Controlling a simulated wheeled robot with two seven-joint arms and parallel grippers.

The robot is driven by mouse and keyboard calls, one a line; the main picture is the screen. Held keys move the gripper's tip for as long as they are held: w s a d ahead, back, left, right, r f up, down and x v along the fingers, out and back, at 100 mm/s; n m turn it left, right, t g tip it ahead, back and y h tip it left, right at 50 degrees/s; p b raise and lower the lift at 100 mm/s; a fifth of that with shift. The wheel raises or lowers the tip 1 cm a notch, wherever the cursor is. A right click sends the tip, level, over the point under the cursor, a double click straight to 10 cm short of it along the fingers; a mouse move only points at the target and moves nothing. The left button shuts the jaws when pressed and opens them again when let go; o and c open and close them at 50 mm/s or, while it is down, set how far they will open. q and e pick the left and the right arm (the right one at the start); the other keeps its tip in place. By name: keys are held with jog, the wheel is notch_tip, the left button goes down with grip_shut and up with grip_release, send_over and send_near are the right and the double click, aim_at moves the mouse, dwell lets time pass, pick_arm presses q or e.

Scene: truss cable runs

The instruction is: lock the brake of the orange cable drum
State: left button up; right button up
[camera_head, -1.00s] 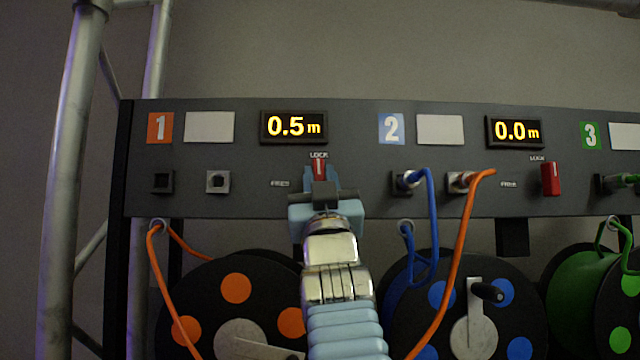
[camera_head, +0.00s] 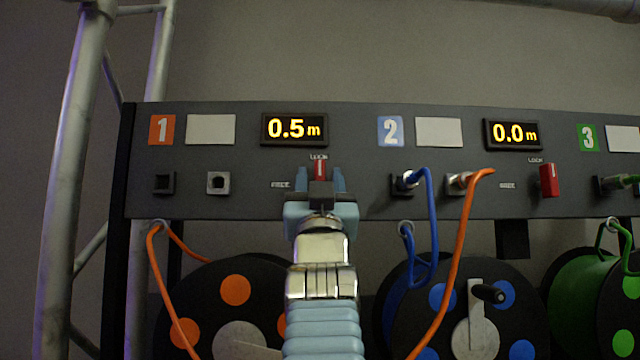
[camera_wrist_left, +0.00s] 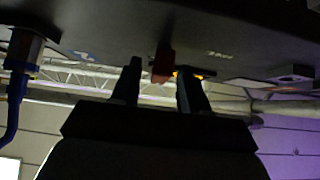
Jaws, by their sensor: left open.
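The orange cable drum (camera_head: 235,289) hangs below the panel section marked 1, partly hidden behind my left arm. Its red brake lever (camera_head: 320,169) points up at the word LOCK, under the 0.5 m display (camera_head: 294,128). My left gripper (camera_head: 321,178) is open in front of the lever, with one finger on each side of it. In the left wrist view the red lever (camera_wrist_left: 163,63) shows between the two dark fingers (camera_wrist_left: 157,85), with a gap to each. The lever's lower part is hidden by the gripper in the head view. My right gripper is not in view.
An orange cable (camera_head: 451,270) runs up to a socket in section 2, right of my arm. A blue cable (camera_head: 433,220) loops beside it. The blue drum (camera_head: 505,292) and green drum (camera_head: 580,290) hang to the right. A truss post (camera_head: 75,180) stands at the left.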

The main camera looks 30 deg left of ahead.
pick_arm(q)
jog(key=b+v, duration=1.1)
jog(key=v, duration=0.2)
jog(key=shift+s+f, duration=0.15)
jog(key=shift+s, duration=0.05)
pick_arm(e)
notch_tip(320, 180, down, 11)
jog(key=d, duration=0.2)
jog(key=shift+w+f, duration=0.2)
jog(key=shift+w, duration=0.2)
pick_arm(q)
jog(key=shift+d, duration=0.1)
